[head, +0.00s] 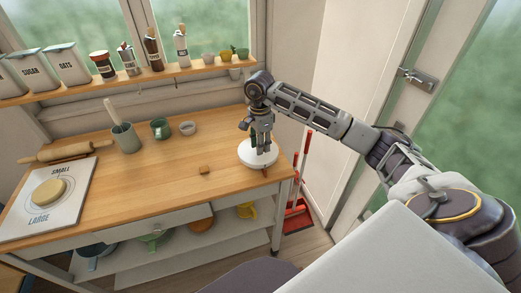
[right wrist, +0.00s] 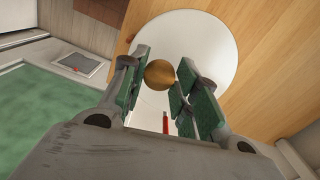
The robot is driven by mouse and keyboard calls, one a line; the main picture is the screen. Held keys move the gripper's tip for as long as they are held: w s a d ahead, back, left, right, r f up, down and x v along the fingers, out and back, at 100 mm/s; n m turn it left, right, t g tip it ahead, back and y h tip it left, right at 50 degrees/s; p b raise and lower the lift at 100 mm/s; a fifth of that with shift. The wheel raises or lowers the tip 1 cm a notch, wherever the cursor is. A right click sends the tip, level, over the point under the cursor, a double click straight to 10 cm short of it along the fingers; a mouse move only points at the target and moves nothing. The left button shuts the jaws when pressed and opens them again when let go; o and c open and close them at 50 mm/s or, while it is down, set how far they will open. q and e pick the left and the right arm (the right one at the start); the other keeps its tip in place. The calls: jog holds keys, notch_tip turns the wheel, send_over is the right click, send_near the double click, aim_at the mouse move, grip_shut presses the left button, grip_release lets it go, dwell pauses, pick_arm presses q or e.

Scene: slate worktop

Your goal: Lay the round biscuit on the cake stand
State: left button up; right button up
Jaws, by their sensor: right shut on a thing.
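The white round cake stand (head: 268,160) is at the right end of the wooden worktop, and its plate (right wrist: 205,35) fills the upper middle of the right wrist view. My right gripper (head: 262,150) points down over the stand, its fingertips close to the top. In the right wrist view the round golden-brown biscuit (right wrist: 159,74) shows between the green-padded fingers (right wrist: 160,80), in front of the white plate. The gripper is shut on it. I cannot tell whether the biscuit touches the plate. In the head view the fingers hide the biscuit. My left gripper is out of view.
A small brown block (head: 204,169) lies left of the stand. The worktop's middle front is clear.

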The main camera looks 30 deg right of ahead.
jog(key=shift+f, duration=1.5)
jog(key=shift+f, duration=0.15)
jog(key=o, duration=0.7)
jog(key=shift+w+r+b, duration=0.15)
jog(key=shift+r+b, duration=0.3)
jog(key=shift+r, duration=5.7)
jog(key=shift+a, duration=0.1)
